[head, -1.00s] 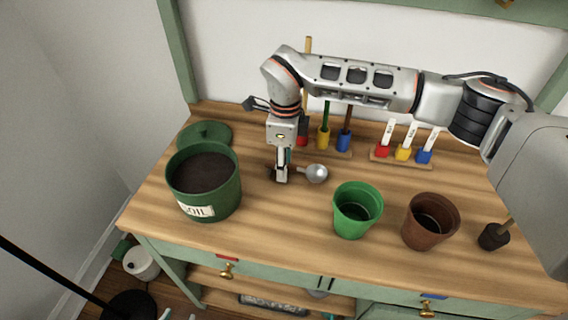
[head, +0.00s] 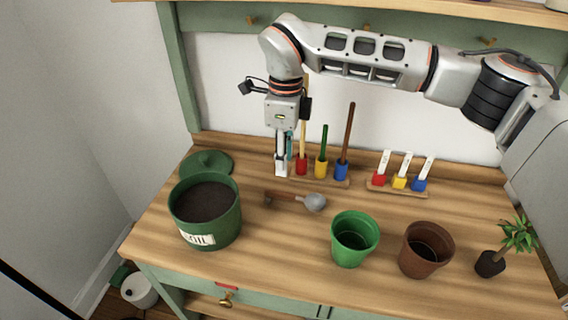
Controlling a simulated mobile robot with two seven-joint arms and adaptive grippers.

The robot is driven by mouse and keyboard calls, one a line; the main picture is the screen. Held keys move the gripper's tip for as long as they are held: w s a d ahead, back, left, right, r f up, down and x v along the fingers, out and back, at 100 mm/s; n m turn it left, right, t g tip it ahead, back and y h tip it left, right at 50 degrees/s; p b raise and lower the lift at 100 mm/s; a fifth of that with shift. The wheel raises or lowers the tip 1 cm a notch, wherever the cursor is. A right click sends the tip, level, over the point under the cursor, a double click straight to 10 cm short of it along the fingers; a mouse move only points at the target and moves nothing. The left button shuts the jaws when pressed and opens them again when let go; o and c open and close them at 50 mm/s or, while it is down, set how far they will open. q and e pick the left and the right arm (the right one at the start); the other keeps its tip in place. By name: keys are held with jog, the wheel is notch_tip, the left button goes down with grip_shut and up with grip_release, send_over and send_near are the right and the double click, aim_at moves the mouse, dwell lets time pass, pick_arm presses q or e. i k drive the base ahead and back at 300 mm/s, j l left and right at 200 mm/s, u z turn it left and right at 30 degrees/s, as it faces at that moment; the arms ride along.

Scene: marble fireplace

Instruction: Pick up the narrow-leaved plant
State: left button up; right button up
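A small plant (head: 517,236) with pointed green leaves stands at the right end of the wooden bench. Its stem leans to the right from a dark root ball (head: 490,264) resting on the wood. It is the only plant I see. My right gripper (head: 281,172) points down far to the left of the plant, above the bench behind a scoop (head: 313,202). Its fingers are seen edge-on, so whether they are open is unclear. I see nothing held in it. My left gripper is out of view.
A brown pot (head: 424,266) stands just left of the plant, with a green pot (head: 348,256) beside it. A soil bucket (head: 204,235) is at the left. A rack (head: 328,180) of long-handled tools and a rack (head: 397,190) of labelled markers stand along the back.

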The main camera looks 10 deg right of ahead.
aim_at(490, 263)
jog(key=k, duration=1)
